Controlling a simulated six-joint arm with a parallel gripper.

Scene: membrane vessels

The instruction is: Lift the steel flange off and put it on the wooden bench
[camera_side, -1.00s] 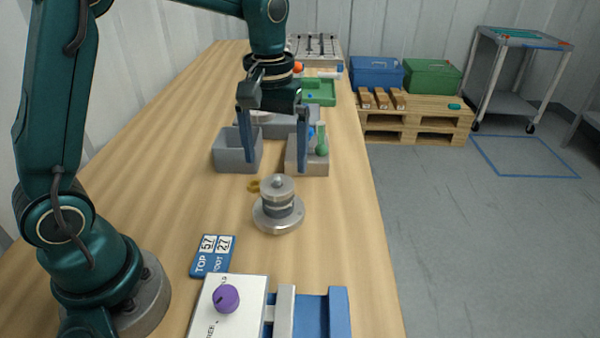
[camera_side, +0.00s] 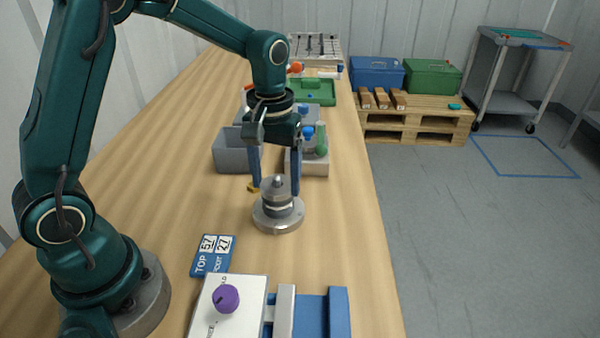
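A small steel vessel stands upright on the wooden bench (camera_side: 190,185). Its steel flange (camera_side: 278,191) with a small knob on top sits above a darker middle and a wide round steel base (camera_side: 278,216). My gripper (camera_side: 276,186) is open and points down at the vessel's top. In this view its two fingers appear on either side of the flange, with a gap between finger and steel. I cannot tell whether either finger touches it. Nothing is held.
A brass piece (camera_side: 253,187) lies by the left finger. A grey bin (camera_side: 235,150) and a holder with a green bottle (camera_side: 320,140) stand behind. A blue sign (camera_side: 212,256) and a white box with a purple knob (camera_side: 228,299) are in front. Bare bench lies at left.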

